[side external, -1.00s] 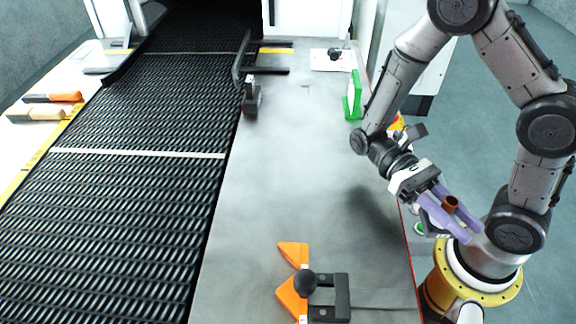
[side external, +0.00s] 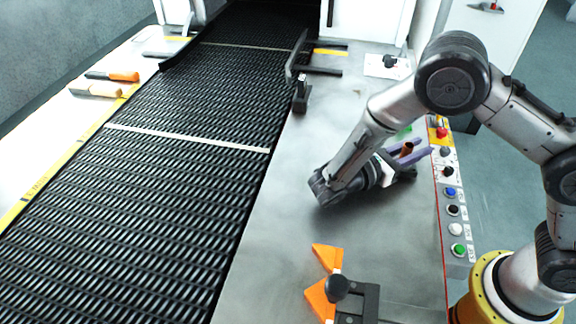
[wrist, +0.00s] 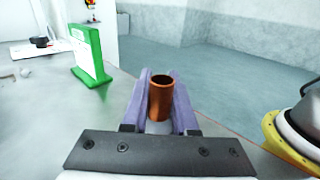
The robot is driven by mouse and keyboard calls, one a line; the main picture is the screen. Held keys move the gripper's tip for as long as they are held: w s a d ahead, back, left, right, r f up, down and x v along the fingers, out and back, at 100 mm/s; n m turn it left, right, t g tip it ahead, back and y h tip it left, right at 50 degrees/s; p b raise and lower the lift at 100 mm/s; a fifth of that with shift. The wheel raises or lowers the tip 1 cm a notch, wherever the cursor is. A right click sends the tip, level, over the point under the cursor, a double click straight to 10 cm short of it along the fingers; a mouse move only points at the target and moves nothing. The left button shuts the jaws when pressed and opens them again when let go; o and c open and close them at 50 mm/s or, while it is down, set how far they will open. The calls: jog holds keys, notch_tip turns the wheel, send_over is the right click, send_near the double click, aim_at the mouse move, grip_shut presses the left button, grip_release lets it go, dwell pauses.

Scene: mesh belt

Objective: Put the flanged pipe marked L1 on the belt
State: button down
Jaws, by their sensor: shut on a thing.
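A copper-brown pipe (wrist: 160,100) stands between the two purple fingers of my gripper (wrist: 162,105) in the wrist view, with its open end showing. In the side view the pipe (side external: 406,149) is small and my gripper (side external: 408,152) is above the right part of the steel table, near the control panel. The gripper is shut on the pipe. No L1 mark can be read, and the flange is hidden by the fingers. The black mesh belt (side external: 150,190) runs along the left, apart from my gripper.
Orange wedges and a black clamp (side external: 337,288) stand at the table's front. A black bracket (side external: 301,93) stands at the belt's right edge. A green-framed stand (wrist: 91,54) is left of my gripper in the wrist view. Buttons (side external: 451,192) line the table's right edge.

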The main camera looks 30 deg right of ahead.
jog(key=w+n+t, duration=0.1)
jog(key=w, duration=0.1)
jog(key=w+n+t, duration=0.1)
jog(key=w+t, duration=0.1)
jog(key=w, duration=0.1)
jog(key=w+a+r+n+t, duration=0.1)
jog(key=w+t, duration=0.1)
jog(key=shift+w, duration=0.25)
jog(key=w+a+r+n+t+y, duration=0.1)
jog(key=w+t, duration=0.1)
jog(key=w+a+r+n+t+y, duration=0.1)
jog(key=w+n+t, duration=0.1)
jog(key=w, duration=0.1)
jog(key=w+a+r+n+t+y, duration=0.1)
jog(key=w+t, duration=0.1)
jog(key=w, duration=0.1)
jog(key=shift+w+a+n+t, duration=0.1)
jog(key=shift+w+n+t, duration=0.1)
jog(key=shift+n+t, duration=0.1)
jog(key=w+a+r+n+t+y, duration=0.7)
jog(key=w+a+r+n+y, duration=0.2)
jog(key=w+a+y, duration=0.3)
send_over(243, 104)
jog(key=f, duration=0.9)
jog(key=shift+s+d+f, duration=0.1)
jog(key=shift+s+f, duration=0.1)
jog(key=shift+w+f, duration=0.2)
jog(key=shift+f, duration=0.1)
jog(key=shift+w+f, duration=0.1)
jog(key=shift+f, duration=1.45)
